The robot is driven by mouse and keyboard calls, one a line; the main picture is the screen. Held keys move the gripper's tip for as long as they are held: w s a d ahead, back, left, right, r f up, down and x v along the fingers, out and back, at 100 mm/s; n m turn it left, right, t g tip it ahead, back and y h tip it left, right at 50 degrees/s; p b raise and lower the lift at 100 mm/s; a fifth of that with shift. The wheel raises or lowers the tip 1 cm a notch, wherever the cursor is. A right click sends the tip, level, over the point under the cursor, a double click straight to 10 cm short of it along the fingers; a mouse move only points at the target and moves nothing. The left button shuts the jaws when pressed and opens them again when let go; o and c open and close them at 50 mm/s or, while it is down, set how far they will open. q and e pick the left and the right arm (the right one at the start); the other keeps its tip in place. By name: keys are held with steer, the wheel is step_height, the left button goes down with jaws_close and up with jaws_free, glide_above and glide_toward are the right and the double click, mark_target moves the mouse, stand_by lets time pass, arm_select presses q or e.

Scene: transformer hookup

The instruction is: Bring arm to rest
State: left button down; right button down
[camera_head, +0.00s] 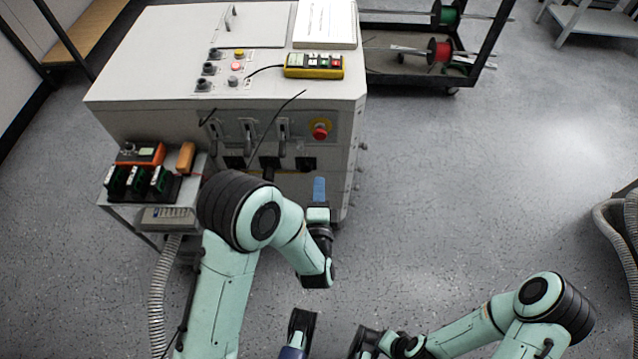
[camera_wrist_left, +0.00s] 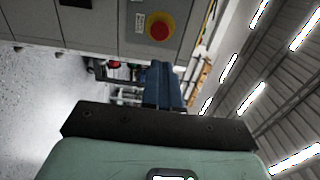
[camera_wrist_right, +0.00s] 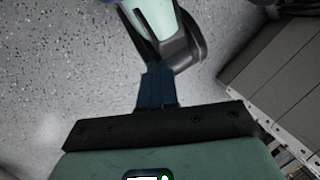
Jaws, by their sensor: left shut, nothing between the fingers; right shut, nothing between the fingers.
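My left gripper (camera_head: 319,188) is shut and empty, its blue fingers held together in front of the lower right front of the grey cabinet (camera_head: 180,122). In the left wrist view its blue fingers (camera_wrist_left: 164,85) point toward the cabinet, with a red stop button (camera_wrist_left: 160,28) on a yellow plate above them. My right gripper shows in the right wrist view (camera_wrist_right: 158,85), shut and empty, over the speckled floor with part of my own body ahead of its fingers. In the head view my right arm lies low at the right, and its fingertips cannot be made out.
The cabinet top carries a yellow meter (camera_head: 314,66) and a paper stack (camera_head: 325,22). A side shelf (camera_head: 196,172) holds an orange device (camera_head: 141,153) and several green-black blocks. A spool cart (camera_head: 410,66) stands behind. Grey hoses (camera_head: 622,230) lie at the far right.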

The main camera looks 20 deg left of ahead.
stand_by(0.3)
